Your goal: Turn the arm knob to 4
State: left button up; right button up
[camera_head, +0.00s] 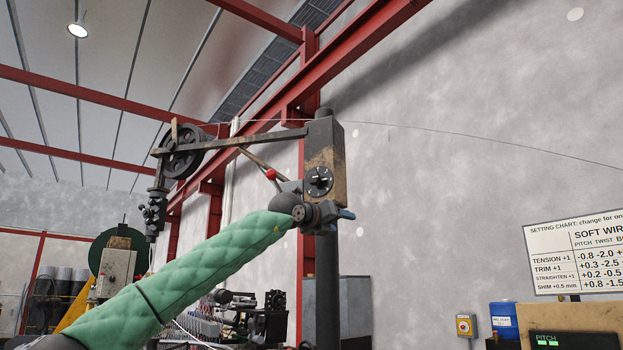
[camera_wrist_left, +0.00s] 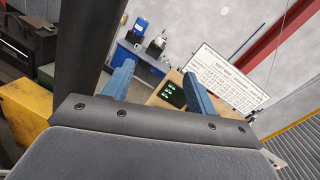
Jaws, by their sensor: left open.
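The arm knob (camera_head: 319,181) is a round black dial with pale marks on the front of the worn, tan-brown box (camera_head: 325,140) at the top of a dark post. Its setting is too small to read. My left arm in its green quilted sleeve reaches up from the lower left. My left gripper (camera_head: 346,214) is just below the knob, in front of the post, with blue fingers pointing right. The left wrist view shows its two blue fingers (camera_wrist_left: 158,72) apart with nothing between them. The knob does not show there. My right gripper is not in view.
A red-tipped lever (camera_head: 271,174) sits left of the knob. A beam with a pulley wheel (camera_head: 183,150) extends left from the box, and a thin wire (camera_head: 450,132) runs right. A setting chart (camera_head: 575,255) and a PITCH display (camera_head: 560,340) stand lower right. The wall side is open.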

aim_at(313, 178)
pick_arm(q)
jog(key=s+a+r+n+t+y, duration=0.1)
jog(key=s+a+r+t+y, duration=0.15)
jog(key=a+r, duration=0.35)
jog(key=s+a+r+n+t+y, duration=0.1)
jog(key=a+r+y, duration=0.25)
jog(key=r, duration=0.55)
jog(key=p+x, duration=0.3)
jog(key=x, duration=0.3)
jog(key=shift+w+a, duration=0.1)
jog(key=shift+w, duration=0.1)
jog(key=shift+w+d+f+p, duration=0.1)
jog(key=shift+w+p, duration=0.15)
jog(key=shift+w, duration=0.1)
jog(key=shift+w+d+f+p, duration=0.15)
jog(key=shift+w+p, duration=0.1)
jog(key=shift+w, duration=0.15)
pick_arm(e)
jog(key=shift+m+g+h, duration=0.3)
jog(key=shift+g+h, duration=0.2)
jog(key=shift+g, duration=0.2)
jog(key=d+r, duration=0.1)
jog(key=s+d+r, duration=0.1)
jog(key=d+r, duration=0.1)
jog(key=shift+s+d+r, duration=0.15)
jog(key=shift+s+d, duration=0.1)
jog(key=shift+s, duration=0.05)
pick_arm(q)
jog(key=shift+r, duration=0.1)
jog(key=c, duration=1)
